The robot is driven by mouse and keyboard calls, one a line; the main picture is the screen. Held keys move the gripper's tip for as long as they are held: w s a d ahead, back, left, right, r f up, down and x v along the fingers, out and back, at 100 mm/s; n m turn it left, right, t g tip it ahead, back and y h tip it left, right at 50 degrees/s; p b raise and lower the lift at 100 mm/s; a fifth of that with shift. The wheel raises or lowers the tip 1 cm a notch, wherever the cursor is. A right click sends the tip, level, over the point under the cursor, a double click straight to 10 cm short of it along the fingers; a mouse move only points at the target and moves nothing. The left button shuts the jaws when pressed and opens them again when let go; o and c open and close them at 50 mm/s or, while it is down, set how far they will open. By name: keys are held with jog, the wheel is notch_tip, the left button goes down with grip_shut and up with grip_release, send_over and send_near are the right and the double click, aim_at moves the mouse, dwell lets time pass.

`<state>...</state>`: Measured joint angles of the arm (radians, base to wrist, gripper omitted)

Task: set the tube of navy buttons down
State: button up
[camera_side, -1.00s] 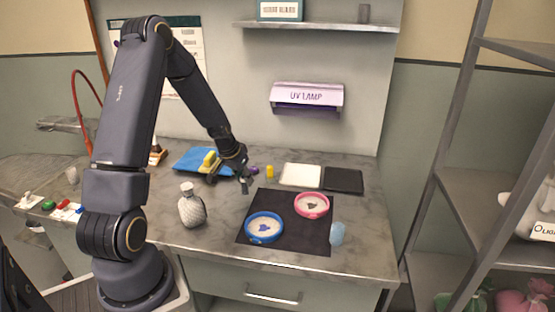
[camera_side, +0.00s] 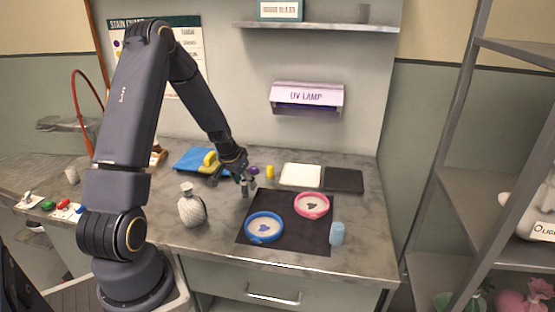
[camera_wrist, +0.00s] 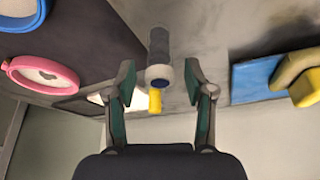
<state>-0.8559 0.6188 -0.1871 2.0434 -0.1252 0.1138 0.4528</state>
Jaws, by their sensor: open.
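My gripper (camera_wrist: 163,92) is open, with its two green-padded fingers apart. A grey tube with a pale band and a navy end (camera_wrist: 158,58) shows between and just beyond the fingers in the wrist view, and I take it for the tube of navy buttons. There is a gap to each finger. In the side view my gripper (camera_side: 248,188) is low over the counter, at the upper left of the black mat (camera_side: 285,200). The tube is hard to pick out from the fingers there. I cannot tell whether its base touches the counter.
A blue ring (camera_side: 264,241) and a pink ring (camera_side: 325,211) lie on the mat, with a light-blue cylinder (camera_side: 337,234) at its right edge. A white bottle (camera_side: 191,212) stands left. Behind are a yellow item (camera_side: 270,172), a purple item (camera_side: 254,170) and a blue cloth (camera_side: 190,160).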

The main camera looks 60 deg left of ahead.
jog(key=v, duration=1.1)
jog(key=s+d+r+m, duration=0.2)
jog(key=d+r, duration=0.8)
jog(key=d, duration=0.5)
jog(key=s+d+r+m+t+h, duration=0.1)
jog(key=s+d+r, duration=0.3)
jog(key=s+d, duration=0.6)
jog(key=shift+d+m+h, duration=0.25)
jog(key=shift+m+h, duration=0.15)
jog(key=shift+m, duration=0.3)
jog(key=shift+o, duration=0.4)
